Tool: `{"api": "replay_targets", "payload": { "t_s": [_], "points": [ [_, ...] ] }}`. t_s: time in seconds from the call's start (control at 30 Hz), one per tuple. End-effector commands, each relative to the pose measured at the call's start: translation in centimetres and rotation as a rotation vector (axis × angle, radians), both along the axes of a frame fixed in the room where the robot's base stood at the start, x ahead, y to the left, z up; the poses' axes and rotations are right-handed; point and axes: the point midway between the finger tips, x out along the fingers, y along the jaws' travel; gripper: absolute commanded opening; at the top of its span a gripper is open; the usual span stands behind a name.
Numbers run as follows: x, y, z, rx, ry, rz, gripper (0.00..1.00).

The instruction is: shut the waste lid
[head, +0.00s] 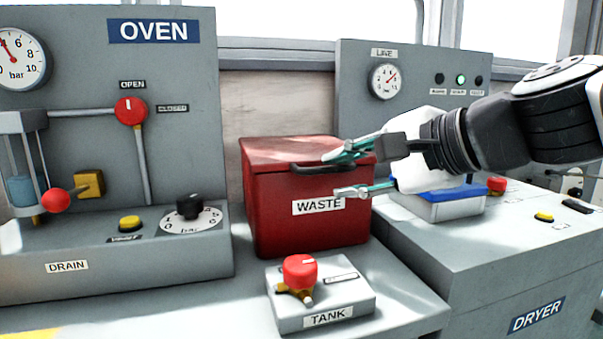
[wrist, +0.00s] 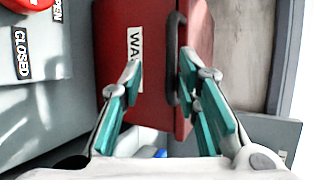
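The red waste bin (head: 285,215) stands on the grey bench with a white WASTE label on its front. Its red lid (head: 285,150) lies over the top, and I see no clear gap under it. A dark handle (head: 310,169) runs along the lid's front edge. My gripper (head: 352,172) is open at the bin's front right, one teal finger by the lid edge and the other lower, in front of the label. In the wrist view the handle (wrist: 174,75) shows between the open fingers, close to the right one. I cannot tell whether they touch.
The TANK block with its red knob (head: 300,270) stands in front of the bin. The oven panel (head: 190,60) is at left. A white tray with blue (head: 445,205) sits on the dryer (head: 500,235) at right, under my arm.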

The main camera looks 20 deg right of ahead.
Motion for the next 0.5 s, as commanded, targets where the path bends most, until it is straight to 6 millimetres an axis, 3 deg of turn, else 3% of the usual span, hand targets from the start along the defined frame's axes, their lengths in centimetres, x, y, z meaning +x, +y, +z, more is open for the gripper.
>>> {"api": "replay_targets", "payload": {
  "t_s": [0.5],
  "points": [
    [-7.8,-3.7,3.9,-0.002,-0.004,-0.003,0.30]
  ]
}}
